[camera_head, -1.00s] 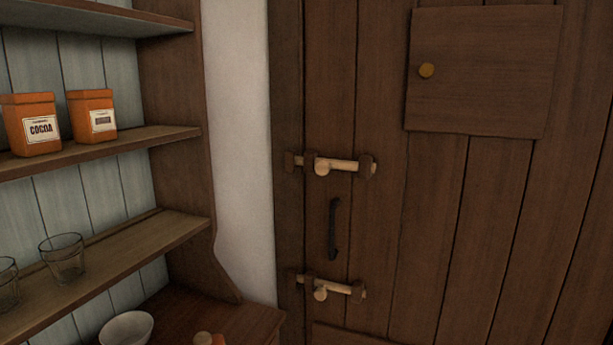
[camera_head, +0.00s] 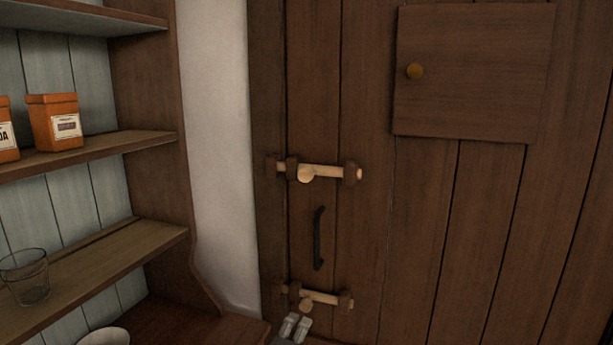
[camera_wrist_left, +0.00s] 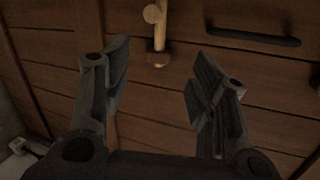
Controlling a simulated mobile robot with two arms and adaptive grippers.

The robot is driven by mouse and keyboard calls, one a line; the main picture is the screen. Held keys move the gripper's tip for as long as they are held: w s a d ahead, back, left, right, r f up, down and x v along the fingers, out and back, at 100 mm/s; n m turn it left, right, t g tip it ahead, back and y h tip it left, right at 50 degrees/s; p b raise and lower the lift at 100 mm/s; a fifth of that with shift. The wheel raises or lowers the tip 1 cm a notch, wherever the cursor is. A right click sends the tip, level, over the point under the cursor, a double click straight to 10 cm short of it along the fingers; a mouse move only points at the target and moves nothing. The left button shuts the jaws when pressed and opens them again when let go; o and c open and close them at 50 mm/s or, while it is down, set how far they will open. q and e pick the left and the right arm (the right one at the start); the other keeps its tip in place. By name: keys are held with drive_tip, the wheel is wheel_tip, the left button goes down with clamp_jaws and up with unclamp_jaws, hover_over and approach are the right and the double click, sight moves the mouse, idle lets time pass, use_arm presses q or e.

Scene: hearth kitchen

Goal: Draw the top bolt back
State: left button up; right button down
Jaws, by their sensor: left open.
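The top bolt (camera_head: 325,171) is a pale wooden bar lying across dark brackets on the plank door, with a round knob (camera_head: 306,174) near its left bracket. Its right end passes through the right-hand bracket. My left gripper (camera_head: 296,328) shows at the bottom edge of the head view, just below the lower bolt (camera_head: 325,297) and well below the top bolt. In the left wrist view its fingers (camera_wrist_left: 160,85) are spread and empty. A bolt (camera_wrist_left: 159,35), apparently the lower one, shows beyond them. My right gripper is not in view.
A black door handle (camera_head: 319,238) sits between the bolts; it also shows in the left wrist view (camera_wrist_left: 252,35). A square hatch (camera_head: 470,75) is at upper right. Shelves (camera_head: 120,250) with orange tins (camera_head: 55,122) and a glass (camera_head: 27,277) stand left.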

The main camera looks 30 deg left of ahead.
use_arm(q)
drive_tip(key=w+a+r+m+t+y, duration=0.1)
drive_tip(key=w+a+r+m+t, duration=0.2)
drive_tip(key=r, duration=0.4)
drive_tip(key=w+a+r+m+t, duration=0.1)
drive_tip(key=w+r+m+t, duration=0.2)
drive_tip(key=r, duration=0.4)
drive_tip(key=m+t, duration=0.3)
drive_tip(key=m, duration=0.6)
approach(304, 178)
drive_tip(key=w+r, duration=0.1)
drive_tip(key=shift+g, duration=0.3)
drive_tip(key=p+x, duration=0.3)
drive_tip(key=x, duration=0.5)
drive_tip(key=shift+w+a, duration=0.1)
drive_tip(key=shift+a, duration=0.05)
drive_tip(key=shift+p+x, duration=0.45)
drive_tip(key=shift+x, duration=0.55)
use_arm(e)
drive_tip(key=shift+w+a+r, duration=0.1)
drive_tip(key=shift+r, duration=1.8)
use_arm(q)
clamp_jaws()
